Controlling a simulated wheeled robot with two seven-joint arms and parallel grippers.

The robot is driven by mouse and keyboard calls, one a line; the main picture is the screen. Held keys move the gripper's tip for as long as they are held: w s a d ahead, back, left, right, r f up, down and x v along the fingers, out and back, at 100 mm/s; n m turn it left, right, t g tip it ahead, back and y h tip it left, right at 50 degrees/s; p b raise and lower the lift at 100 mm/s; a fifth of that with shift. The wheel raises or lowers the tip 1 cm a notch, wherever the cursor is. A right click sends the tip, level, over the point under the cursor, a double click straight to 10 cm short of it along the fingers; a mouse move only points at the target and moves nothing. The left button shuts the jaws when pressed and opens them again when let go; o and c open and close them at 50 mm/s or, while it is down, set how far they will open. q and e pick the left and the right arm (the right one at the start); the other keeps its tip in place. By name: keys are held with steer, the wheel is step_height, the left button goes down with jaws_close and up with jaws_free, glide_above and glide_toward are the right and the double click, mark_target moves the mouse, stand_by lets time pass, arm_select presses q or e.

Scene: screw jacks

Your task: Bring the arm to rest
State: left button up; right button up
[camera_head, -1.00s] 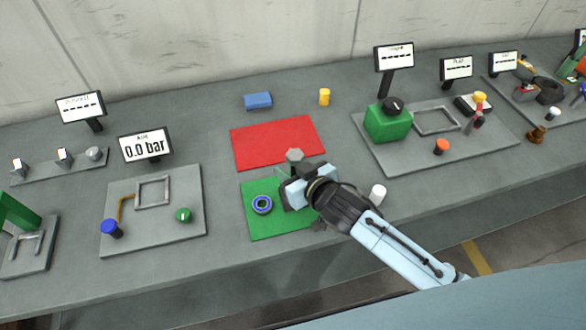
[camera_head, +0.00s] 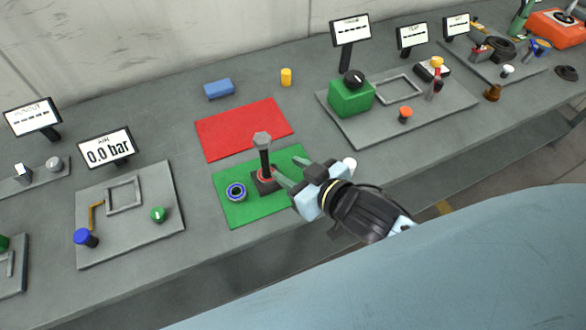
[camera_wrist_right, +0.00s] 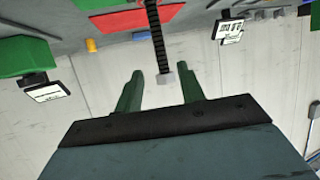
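My right gripper (camera_head: 285,181) is open and empty, just right of a screw jack (camera_head: 264,160). It comes in from the lower right over the green mat. The jack stands upright on the green mat (camera_head: 238,212), with a dark base, a red ring low down, a dark stem and a grey hexagonal head. In the right wrist view, the jack's threaded stem (camera_wrist_right: 156,32) and head show beyond the gap between the two green fingers (camera_wrist_right: 162,76), which are apart. My left gripper is not in view.
A blue ring (camera_head: 236,192) lies on the green mat, left of the jack. A red mat (camera_head: 244,128), a blue block (camera_head: 219,89) and a yellow cylinder (camera_head: 286,77) are behind. Grey fixture plates with signs stand left and right. A white cylinder (camera_head: 350,163) is close by my gripper.

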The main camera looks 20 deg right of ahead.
stand_by(0.5)
steer(key=s+d+f+m+g+h, duration=0.1)
steer(key=s+d+f+g+h, duration=0.15)
steer(key=s+d+g, duration=0.35)
steer(key=s+d+f+m+g+h, duration=0.1)
steer(key=s+d+f+g+h, duration=0.15)
steer(key=s, duration=0.65)
step_height(320, 180, down, 32)
steer(key=s+r+g+b, duration=0.1)
steer(key=s+g+b, duration=0.1)
steer(key=b, duration=0.3)
steer(key=s+d+f+g+b, duration=0.1)
steer(key=s+f+b, duration=0.3)
steer(key=s+f, duration=1.1)
step_height(320, 180, down, 3)
steer(key=shift+d+f, duration=0.15)
steer(key=shift+d, duration=0.35)
